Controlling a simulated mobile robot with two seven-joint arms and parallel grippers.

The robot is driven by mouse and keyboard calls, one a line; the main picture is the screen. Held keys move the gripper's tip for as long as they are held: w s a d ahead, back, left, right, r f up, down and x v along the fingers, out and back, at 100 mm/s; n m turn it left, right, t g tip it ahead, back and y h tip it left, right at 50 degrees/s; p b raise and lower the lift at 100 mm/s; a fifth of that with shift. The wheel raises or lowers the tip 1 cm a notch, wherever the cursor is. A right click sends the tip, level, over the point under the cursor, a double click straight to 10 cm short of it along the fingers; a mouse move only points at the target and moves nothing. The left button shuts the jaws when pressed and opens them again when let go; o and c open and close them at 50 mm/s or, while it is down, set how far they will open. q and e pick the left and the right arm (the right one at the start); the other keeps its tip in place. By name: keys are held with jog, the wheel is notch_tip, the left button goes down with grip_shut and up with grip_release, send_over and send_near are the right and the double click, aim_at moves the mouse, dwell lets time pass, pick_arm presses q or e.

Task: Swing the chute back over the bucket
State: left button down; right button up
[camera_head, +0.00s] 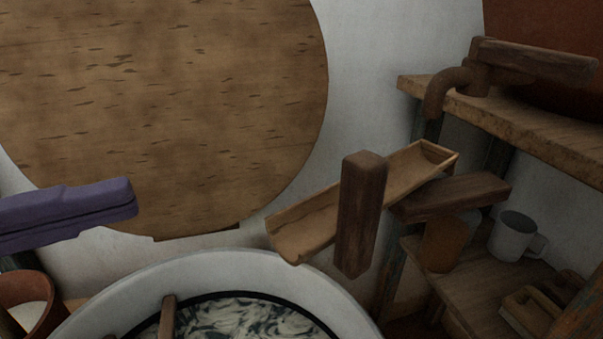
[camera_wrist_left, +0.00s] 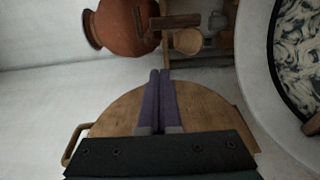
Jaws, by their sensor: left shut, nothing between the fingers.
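The chute (camera_head: 325,212) is an open wooden trough. It slopes from below the shelf at right down to the left, with its low end near the rim of a large pale tub (camera_head: 250,262). A dark upright wooden block (camera_head: 360,220) stands in front of its middle. An orange-brown vessel (camera_head: 447,245), partly hidden under a dark wooden bar (camera_head: 455,196), may be the bucket; I cannot tell for sure. My left gripper (camera_head: 130,198), with purple fingers, is shut and empty, left of the chute and apart from it. Its fingers show in the left wrist view (camera_wrist_left: 160,73). My right gripper is not in view.
A large round wooden board (camera_head: 170,110) fills the upper left. A wooden spout (camera_head: 465,80) sits above the upper shelf (camera_head: 540,122). A white mug (camera_head: 515,237) stands on the lower shelf. A terracotta pot (camera_head: 28,300) is at lower left.

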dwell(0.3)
pick_arm(q)
jog(key=p, duration=0.3)
send_over(297, 245)
jog(key=shift+a, duration=0.1)
dwell(0.5)
